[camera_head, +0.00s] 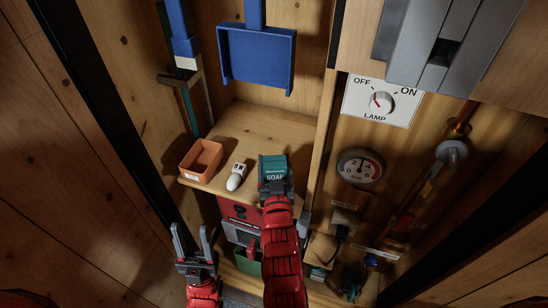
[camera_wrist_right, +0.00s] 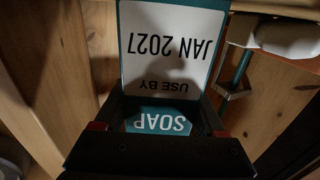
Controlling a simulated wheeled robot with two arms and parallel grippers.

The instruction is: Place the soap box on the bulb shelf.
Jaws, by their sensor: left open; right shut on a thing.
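The teal soap box (camera_head: 274,163) is at the right part of the wooden bulb shelf (camera_head: 215,178) in the head view. My right gripper (camera_head: 275,184) is shut on it. I cannot tell whether its base touches the shelf. In the right wrist view the soap box (camera_wrist_right: 172,45) shows a white label reading "USE BY JAN 2027", upside down, above the gripper's dark body. A white bulb (camera_head: 236,177) lies on the shelf just left of the box. My left gripper (camera_head: 192,238) is open and empty, low in front of the shelf.
An orange bin (camera_head: 202,159) stands at the shelf's left end. A blue dustpan (camera_head: 257,55) hangs above the shelf. A wooden divider (camera_head: 322,130) stands close to the right of the box; beyond it are a lamp switch (camera_head: 382,101) and a gauge (camera_head: 360,168). Red and grey items (camera_head: 240,212) sit below.

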